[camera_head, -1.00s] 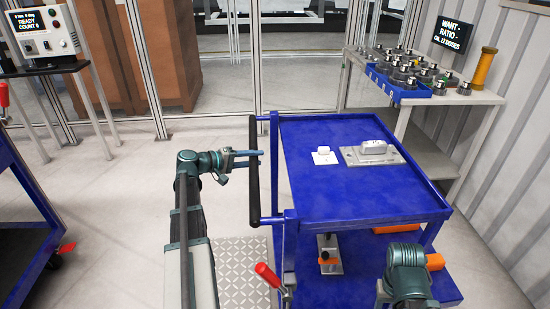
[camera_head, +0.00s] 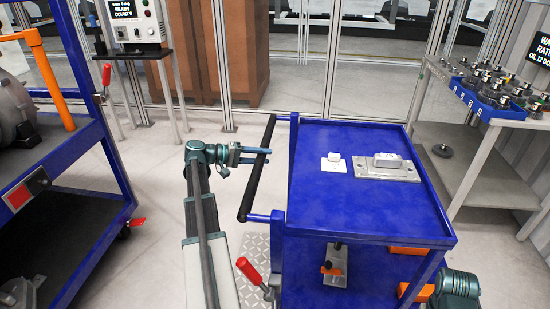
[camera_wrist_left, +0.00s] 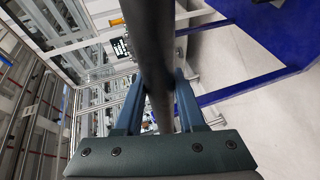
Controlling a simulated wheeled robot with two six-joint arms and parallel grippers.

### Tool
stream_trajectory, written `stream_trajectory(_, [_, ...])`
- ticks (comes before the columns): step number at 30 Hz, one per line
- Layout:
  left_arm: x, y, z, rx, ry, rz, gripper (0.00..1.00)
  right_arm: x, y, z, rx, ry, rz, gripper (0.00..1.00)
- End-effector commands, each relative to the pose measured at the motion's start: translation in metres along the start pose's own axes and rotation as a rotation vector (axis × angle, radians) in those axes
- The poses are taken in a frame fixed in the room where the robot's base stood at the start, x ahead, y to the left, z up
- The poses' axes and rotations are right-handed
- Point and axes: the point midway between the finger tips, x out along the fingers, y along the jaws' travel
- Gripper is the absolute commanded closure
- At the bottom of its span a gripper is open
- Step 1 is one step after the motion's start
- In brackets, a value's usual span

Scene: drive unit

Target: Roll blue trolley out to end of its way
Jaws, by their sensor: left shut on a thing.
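The blue trolley (camera_head: 365,212) stands right of centre in the head view, its top level. Its black push handle (camera_head: 258,172) runs along its left side. My left gripper (camera_head: 258,155) is shut around the far half of this handle. In the left wrist view the handle (camera_wrist_left: 152,40) passes between the two blue fingers (camera_wrist_left: 160,105). My right arm shows only in part at the bottom right; its fingertips are out of view.
A grey fixture (camera_head: 388,166) and a small white block (camera_head: 333,162) sit on the trolley top. A red-handled lever (camera_head: 249,271) stands at its near left. Another blue cart (camera_head: 65,150) is at left, a parts bench (camera_head: 470,130) at right.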

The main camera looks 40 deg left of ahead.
Motion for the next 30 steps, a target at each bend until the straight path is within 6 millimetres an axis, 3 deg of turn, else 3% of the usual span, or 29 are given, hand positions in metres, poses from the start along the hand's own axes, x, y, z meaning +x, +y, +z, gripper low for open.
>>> stream_trajectory(9, [-0.031, -0.01, -0.015, -0.001, -0.001, -0.002, 1.0, 0.0, 0.0, 0.0, 0.0, 0.0, 0.0, 0.5])
stream_trajectory(26, [-0.039, -0.012, -0.018, 0.001, 0.001, -0.002, 1.0, 0.0, 0.0, 0.0, 0.0, 0.0, 0.0, 0.5])
stream_trajectory(27, [-0.039, -0.012, -0.018, 0.001, 0.001, -0.002, 0.54, 0.0, 0.0, 0.0, 0.0, 0.0, 0.0, 0.5])
stream_trajectory(30, [-0.039, -0.012, -0.017, 0.0, 0.001, -0.001, 0.36, 0.0, 0.0, 0.0, 0.0, 0.0, 0.0, 0.5])
